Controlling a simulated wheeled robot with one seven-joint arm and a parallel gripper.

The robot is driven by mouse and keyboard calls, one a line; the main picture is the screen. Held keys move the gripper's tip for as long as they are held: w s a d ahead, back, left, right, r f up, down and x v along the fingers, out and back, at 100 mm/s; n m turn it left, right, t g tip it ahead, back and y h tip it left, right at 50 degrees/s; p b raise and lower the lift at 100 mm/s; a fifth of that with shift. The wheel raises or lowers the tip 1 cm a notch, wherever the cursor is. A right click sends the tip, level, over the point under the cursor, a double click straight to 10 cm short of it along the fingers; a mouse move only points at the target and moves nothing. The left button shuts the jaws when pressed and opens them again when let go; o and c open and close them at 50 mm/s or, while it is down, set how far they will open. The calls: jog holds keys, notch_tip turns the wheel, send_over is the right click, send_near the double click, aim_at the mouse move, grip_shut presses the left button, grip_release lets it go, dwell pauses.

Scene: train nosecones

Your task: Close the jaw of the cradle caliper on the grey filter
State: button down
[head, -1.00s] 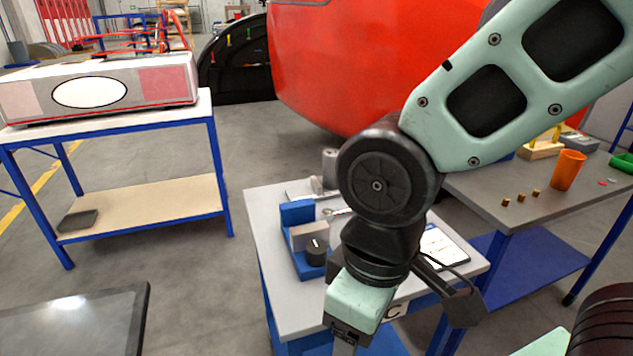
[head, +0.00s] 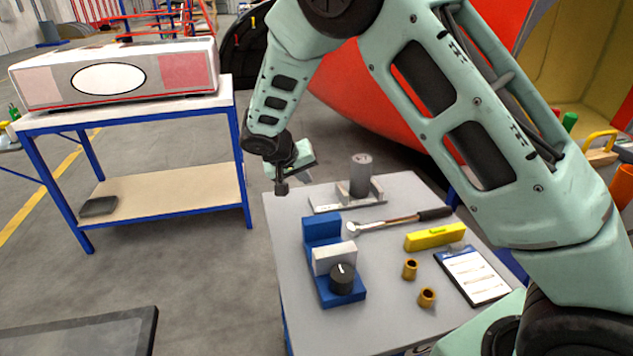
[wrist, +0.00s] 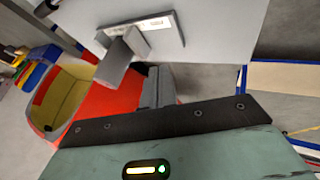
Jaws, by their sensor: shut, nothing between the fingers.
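The grey filter (head: 361,168) is a short upright cylinder in the flat grey cradle caliper (head: 326,203) at the back left of the table. A low jaw part stands beside the filter's left side; any gap between them is too small to tell. The filter (wrist: 120,64) and the caliper (wrist: 160,24) also show in the wrist view, turned over. My gripper (head: 281,189) is shut and empty. It points down at the table's back left edge, left of the caliper and apart from it. It shows in the wrist view (wrist: 157,85) too.
A blue fixture (head: 323,231) with a white block and black knob stands in front of the caliper. The table's front left is clear.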

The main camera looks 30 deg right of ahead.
aim_at(343, 191)
jog(key=p+x, duration=0.3)
jog(key=x, duration=0.7)
jog(key=shift+d, duration=0.1)
jog(key=d, duration=0.1)
jog(key=d+p, duration=0.1)
jog(key=shift+s+d+r, duration=0.2)
jog(key=shift+s+d, duration=0.05)
jog(key=shift+s, duration=0.1)
jog(key=shift+s+d+f+p, duration=0.1)
jog(key=shift+d+p, duration=0.2)
jog(key=shift+d, duration=0.25)
jog(key=shift+f, duration=0.1)
jog(key=shift+d+f+b, duration=0.15)
jog(key=shift+d+b, duration=0.4)
jog(key=shift+b, duration=0.25)
jog(key=shift+s+d+b, duration=0.15)
jog(key=shift+d+b, duration=0.3)
jog(key=shift+d, duration=0.05)
jog(key=shift+s+d+b, duration=0.15)
jog(key=shift+d+b, duration=0.3)
